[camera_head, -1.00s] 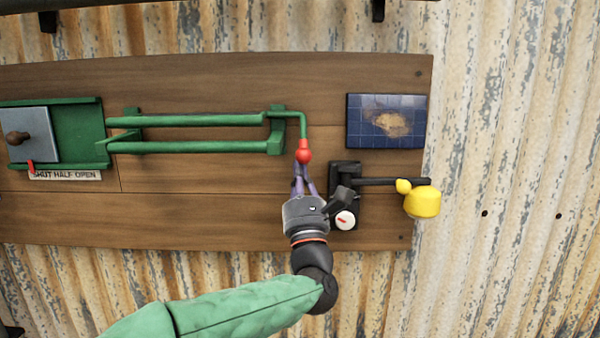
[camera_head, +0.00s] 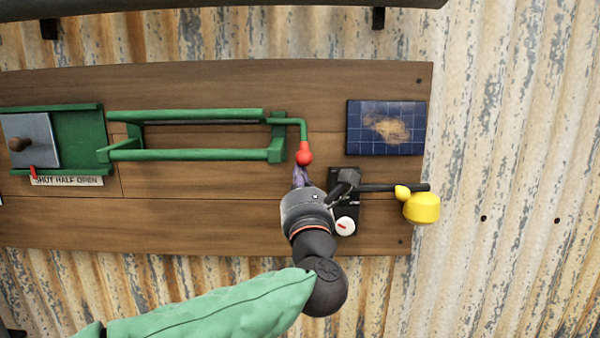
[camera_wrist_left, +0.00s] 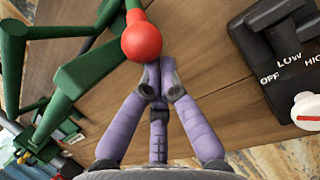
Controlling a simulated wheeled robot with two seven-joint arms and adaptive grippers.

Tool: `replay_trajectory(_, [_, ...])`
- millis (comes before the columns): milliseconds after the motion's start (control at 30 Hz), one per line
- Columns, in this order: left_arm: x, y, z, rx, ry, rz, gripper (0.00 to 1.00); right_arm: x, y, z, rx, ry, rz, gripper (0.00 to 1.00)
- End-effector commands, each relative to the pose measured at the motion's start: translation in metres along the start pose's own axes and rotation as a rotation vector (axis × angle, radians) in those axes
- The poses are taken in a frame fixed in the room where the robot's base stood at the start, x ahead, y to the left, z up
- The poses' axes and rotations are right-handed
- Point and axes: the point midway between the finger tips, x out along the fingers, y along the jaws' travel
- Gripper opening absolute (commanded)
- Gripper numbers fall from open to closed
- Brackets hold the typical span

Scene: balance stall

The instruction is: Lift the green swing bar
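A green swing bar frame (camera_head: 190,155) is on the wooden board, with two long rails and brackets at each end. From its right end a bent green crank ends in a red ball knob (camera_head: 305,153). The knob also shows in the left wrist view (camera_wrist_left: 142,42). My left gripper (camera_head: 300,172) is just below the knob. In the left wrist view its purple fingertips (camera_wrist_left: 160,72) are together, with the knob right beyond them and not between them. I cannot tell whether they touch it. My right gripper is not in view.
A black switch box (camera_wrist_left: 290,70) marked OFF, LOW and HIGH is close right of my left gripper. A lever carries a yellow weight (camera_head: 422,208). A blue panel (camera_head: 385,128) is above it. A grey sliding plate (camera_head: 30,140) with a SHUT HALF OPEN label (camera_head: 66,181) is at left.

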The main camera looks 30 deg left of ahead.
Motion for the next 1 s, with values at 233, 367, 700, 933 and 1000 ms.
replay_trajectory(233, [-0.009, 0.011, 0.034, 0.016, 0.210, -0.067, 0.00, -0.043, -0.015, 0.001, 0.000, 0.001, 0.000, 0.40])
replay_trajectory(367, [-0.013, 0.015, 0.046, 0.029, 0.327, -0.103, 0.00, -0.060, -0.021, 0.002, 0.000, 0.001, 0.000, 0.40])
replay_trajectory(700, [-0.018, 0.024, 0.073, 0.041, 0.400, -0.124, 0.00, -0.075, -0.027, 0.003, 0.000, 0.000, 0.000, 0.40])
replay_trajectory(933, [-0.013, 0.030, 0.095, 0.042, 0.399, -0.123, 0.00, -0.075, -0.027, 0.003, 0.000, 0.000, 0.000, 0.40])
replay_trajectory(1000, [-0.011, 0.032, 0.101, 0.041, 0.399, -0.123, 0.00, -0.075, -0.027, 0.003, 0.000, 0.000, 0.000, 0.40])
